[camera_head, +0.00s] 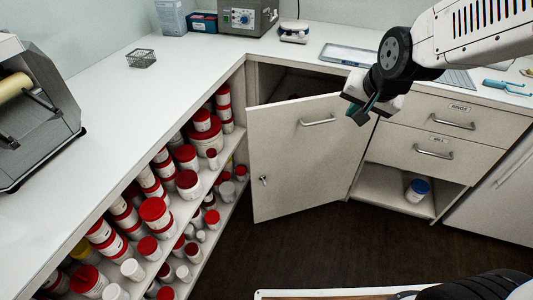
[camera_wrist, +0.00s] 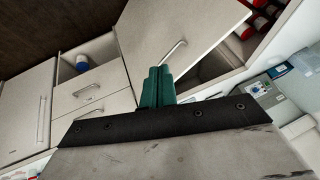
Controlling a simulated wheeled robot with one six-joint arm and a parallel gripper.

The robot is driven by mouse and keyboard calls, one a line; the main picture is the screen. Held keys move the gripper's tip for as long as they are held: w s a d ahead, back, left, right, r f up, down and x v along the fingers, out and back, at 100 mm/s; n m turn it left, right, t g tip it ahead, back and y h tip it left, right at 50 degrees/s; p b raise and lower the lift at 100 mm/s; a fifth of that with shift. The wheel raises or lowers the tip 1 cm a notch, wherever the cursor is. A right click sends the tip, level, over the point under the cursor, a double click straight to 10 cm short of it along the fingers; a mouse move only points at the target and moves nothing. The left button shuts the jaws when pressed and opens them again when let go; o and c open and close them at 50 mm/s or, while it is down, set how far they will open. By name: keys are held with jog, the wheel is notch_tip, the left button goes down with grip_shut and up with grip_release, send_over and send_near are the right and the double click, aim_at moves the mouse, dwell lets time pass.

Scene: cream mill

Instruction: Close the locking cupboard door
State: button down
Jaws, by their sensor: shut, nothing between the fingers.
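The cupboard door (camera_head: 300,160) is pale grey with a bar handle near its top and a key lock (camera_head: 263,180) at its left edge. It stands ajar, swung out from the corner cupboard, and a dark gap (camera_head: 290,82) shows above and behind it. My gripper (camera_head: 364,113) is at the door's upper right corner, near the hinge side. Its green fingers are together and empty. In the wrist view the gripper (camera_wrist: 157,80) points toward the door (camera_wrist: 180,35), whose handle shows beyond the fingers. I cannot tell if the fingers touch the door.
Open shelves (camera_head: 225,165) with many red-lidded tubs stand left of the door. Drawers (camera_head: 452,117) and an open compartment with a blue-lidded tub (camera_head: 417,190) are to the right. The dark floor (camera_head: 300,245) before the door is clear. A wire basket (camera_head: 141,58) stands on the counter.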

jog(key=w+a+f+m+t, duration=0.3)
jog(key=w+a+f, duration=0.3)
jog(key=w+f, duration=0.3)
jog(key=m+t+y, duration=0.2)
jog(key=m+t, duration=0.3)
send_near(263, 148)
jog(key=d+r, duration=0.5)
jog(key=r, duration=0.2)
jog(key=s+a+f+m+t+y, duration=0.2)
jog(key=s+f+t, duration=0.1)
jog(key=s+f, duration=0.55)
jog(key=x, duration=1)
jog(key=f+x, duration=0.1)
jog(key=x, duration=0.4)
jog(key=shift+w+f, duration=0.1)
jog(key=shift+w, duration=0.1)
